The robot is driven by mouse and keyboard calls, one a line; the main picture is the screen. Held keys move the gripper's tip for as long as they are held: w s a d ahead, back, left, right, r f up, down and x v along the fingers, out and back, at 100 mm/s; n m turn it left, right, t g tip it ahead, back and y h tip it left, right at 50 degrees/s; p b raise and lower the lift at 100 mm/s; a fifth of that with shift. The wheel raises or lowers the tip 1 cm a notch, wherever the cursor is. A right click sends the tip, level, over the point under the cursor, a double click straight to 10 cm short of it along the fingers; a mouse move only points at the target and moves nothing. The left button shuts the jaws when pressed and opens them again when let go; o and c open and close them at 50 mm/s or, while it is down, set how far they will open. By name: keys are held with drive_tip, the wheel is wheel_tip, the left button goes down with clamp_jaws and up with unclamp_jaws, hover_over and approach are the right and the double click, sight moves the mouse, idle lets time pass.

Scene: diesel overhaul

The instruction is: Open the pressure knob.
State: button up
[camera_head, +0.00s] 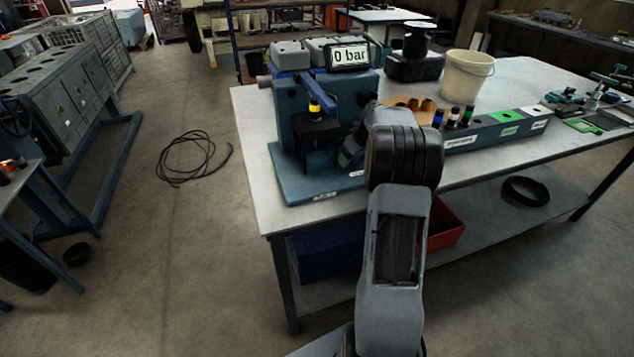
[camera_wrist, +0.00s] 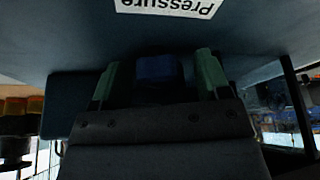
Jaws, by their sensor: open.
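The pressure knob (camera_wrist: 158,70) is a dark blue block on the blue machine body, in the wrist view. A white label (camera_wrist: 166,7) reading "Pressure" shows upside down near it. My gripper (camera_wrist: 157,78) is open, with one green fingertip on each side of the knob and a narrow gap visible at each side. Whether either finger touches it, I cannot tell. In the head view the blue test machine (camera_head: 345,98) stands on the table's left end, and its display (camera_head: 349,57) reads "0 bar". My arm hides the knob there.
An injector with a yellow band (camera_head: 314,107) stands on the machine's front. To the right on the table (camera_head: 255,150) are a white bucket (camera_head: 467,76) and a long labelled block (camera_head: 485,134). A red bin (camera_head: 446,225) sits below. The floor at left holds a coiled cable (camera_head: 190,160).

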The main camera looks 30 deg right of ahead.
drive_tip(key=m+p, duration=0.1)
drive_tip(key=m, duration=0.1)
drive_tip(key=m+h+p, duration=0.1)
drive_tip(key=p, duration=0.1)
drive_tip(key=m+h+p, duration=0.1)
drive_tip(key=m, duration=0.1)
drive_tip(key=shift+r+m, duration=0.3)
drive_tip(key=shift+s+r, duration=0.15)
drive_tip(key=shift+r, duration=0.2)
drive_tip(key=v, duration=1.2)
drive_tip(key=s+a+n, duration=0.1)
drive_tip(key=s+a, duration=0.7)
drive_tip(key=a, duration=0.3)
drive_tip(key=s+a+n+g+y+p, duration=0.1)
drive_tip(key=s+a, duration=0.7)
drive_tip(key=a, duration=0.3)
drive_tip(key=shift+a+r, duration=0.25)
drive_tip(key=shift+r, duration=0.1)
drive_tip(key=shift+w, duration=0.1)
